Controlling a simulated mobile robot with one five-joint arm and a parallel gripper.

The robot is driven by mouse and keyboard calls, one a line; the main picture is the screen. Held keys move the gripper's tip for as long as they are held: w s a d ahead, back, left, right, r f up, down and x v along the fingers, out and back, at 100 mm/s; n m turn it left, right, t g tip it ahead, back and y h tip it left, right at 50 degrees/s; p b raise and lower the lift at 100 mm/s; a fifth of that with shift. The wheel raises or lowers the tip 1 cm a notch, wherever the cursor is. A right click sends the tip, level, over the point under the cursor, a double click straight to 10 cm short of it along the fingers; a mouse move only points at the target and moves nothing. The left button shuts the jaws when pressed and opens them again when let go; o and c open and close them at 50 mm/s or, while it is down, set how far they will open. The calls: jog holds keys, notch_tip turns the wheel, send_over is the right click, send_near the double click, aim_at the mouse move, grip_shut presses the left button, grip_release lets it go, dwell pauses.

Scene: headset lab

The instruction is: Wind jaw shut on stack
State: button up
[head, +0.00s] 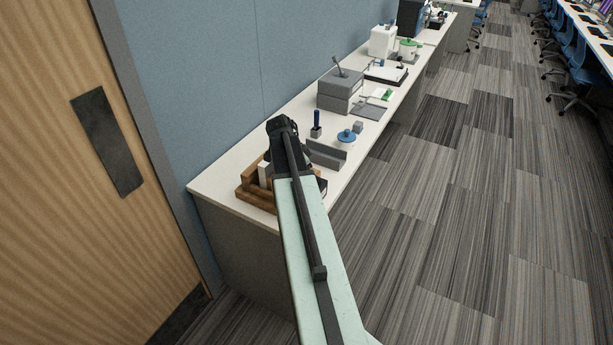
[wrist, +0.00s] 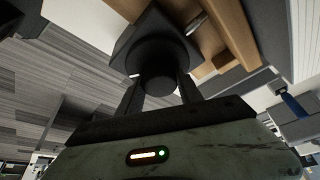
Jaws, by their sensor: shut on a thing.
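In the wrist view, my gripper (wrist: 159,82) is shut on a dark round knob (wrist: 158,68), one finger on each side of it. The knob stands in front of a dark square block (wrist: 130,48). A thin metal rod (wrist: 197,25) shows beside the block, next to light wooden pieces (wrist: 235,30). In the head view, a brown wooden frame (head: 247,192) with a pale upright block (head: 264,174) sits at the near end of the bench. My arm covers part of it there and hides the knob and fingers. I cannot tell how closely the jaw meets the stack.
The white bench (head: 220,181) runs along a blue partition. A grey angled holder (head: 326,155), a blue-lidded pot (head: 346,137) and a grey box (head: 341,92) stand beyond my arm. A wooden door (head: 60,230) is at left.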

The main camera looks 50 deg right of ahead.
jog(key=shift+s+m, duration=0.15)
jog(key=shift+m, duration=0.45)
jog(key=o, duration=1.4)
jog(key=shift+d, duration=0.1)
jog(key=shift+c, duration=0.2)
jog(key=p+v, duration=0.7)
jog(key=shift+w+r, duration=0.2)
jog(key=shift+r, duration=0.2)
